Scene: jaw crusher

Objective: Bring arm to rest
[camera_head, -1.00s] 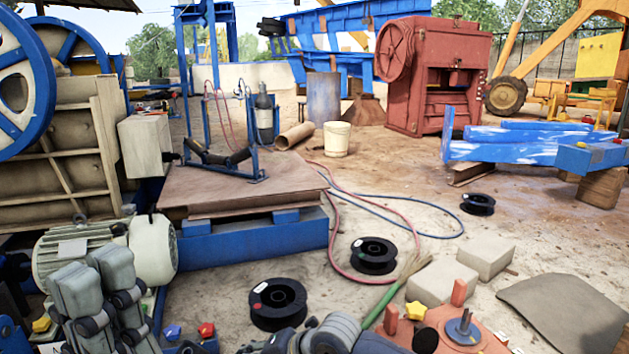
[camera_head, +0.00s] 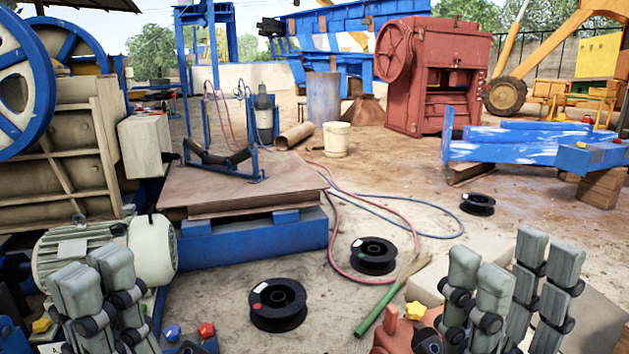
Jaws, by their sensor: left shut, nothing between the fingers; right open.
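My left gripper (camera_head: 92,272) is at the bottom left, its grey fingers pointing up in front of the electric motor (camera_head: 72,248). Its fingers are together with nothing between them. My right gripper (camera_head: 512,268) is at the bottom right, fingers pointing up and spread apart, with nothing held. It stands in front of the pale stone blocks and hides much of them. Most of both arms is below the picture.
Black spools (camera_head: 278,304) lie on the dirt floor between my grippers. A green-handled broom (camera_head: 385,302) lies left of my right gripper. A blue-framed platform (camera_head: 255,245) and the jaw crusher (camera_head: 60,145) stand at left. A red machine (camera_head: 432,75) stands far back.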

